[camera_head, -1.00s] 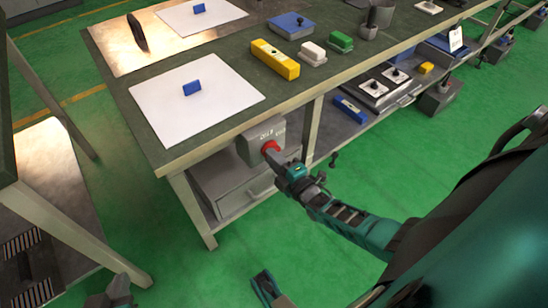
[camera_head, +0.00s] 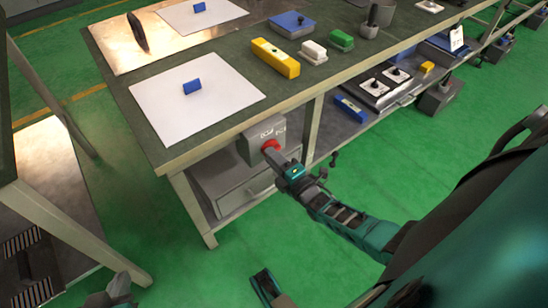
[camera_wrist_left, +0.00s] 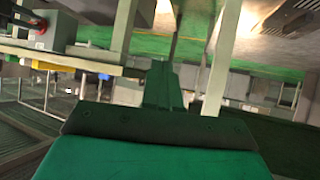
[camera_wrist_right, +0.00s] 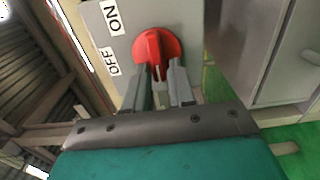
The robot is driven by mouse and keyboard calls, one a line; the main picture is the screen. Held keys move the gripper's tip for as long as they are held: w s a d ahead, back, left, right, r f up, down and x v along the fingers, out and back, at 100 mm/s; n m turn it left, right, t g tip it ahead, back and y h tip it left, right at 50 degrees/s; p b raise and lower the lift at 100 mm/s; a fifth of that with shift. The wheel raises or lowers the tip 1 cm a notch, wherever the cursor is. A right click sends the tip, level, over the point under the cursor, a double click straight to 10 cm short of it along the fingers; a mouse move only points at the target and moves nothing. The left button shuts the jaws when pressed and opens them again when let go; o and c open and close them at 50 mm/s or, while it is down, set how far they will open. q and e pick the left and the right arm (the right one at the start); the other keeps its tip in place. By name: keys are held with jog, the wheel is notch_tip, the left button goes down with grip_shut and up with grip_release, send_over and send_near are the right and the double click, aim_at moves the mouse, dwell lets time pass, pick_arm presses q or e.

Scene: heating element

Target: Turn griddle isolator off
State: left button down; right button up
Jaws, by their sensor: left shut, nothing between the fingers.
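The griddle isolator is a grey box (camera_head: 262,138) with a round red knob (camera_head: 271,147) on the side of the workbench. In the right wrist view the red knob (camera_wrist_right: 157,48) sits beside the labels ON and OFF. My right gripper (camera_wrist_right: 163,72) is at the knob, its fingers apart on either side of the raised handle. Whether they press on the handle is hard to tell. My left gripper (camera_head: 135,279) is low at the bottom left, away from the box. In the left wrist view its fingers (camera_wrist_left: 163,68) are together and empty.
The workbench (camera_head: 215,150) holds white sheets, a yellow block (camera_head: 275,58), a white block (camera_head: 313,52) and a green block (camera_head: 340,40). A drawer unit (camera_head: 235,190) stands under the bench, beside my right gripper. The green floor in front is open.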

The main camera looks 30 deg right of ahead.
jog(key=shift+o, duration=1.4)
pick_arm(q)
jog(key=shift+s+a+r+p, duration=0.2)
jog(key=shift+a+r+p, duration=0.2)
jog(key=shift+r+p, duration=0.75)
pick_arm(e)
jog(key=s+d, duration=0.1)
jog(key=s, duration=1.2)
jog(key=shift+p, duration=0.35)
pick_arm(q)
jog(key=shift+f, duration=0.35)
pick_arm(e)
jog(key=shift+w, duration=0.1)
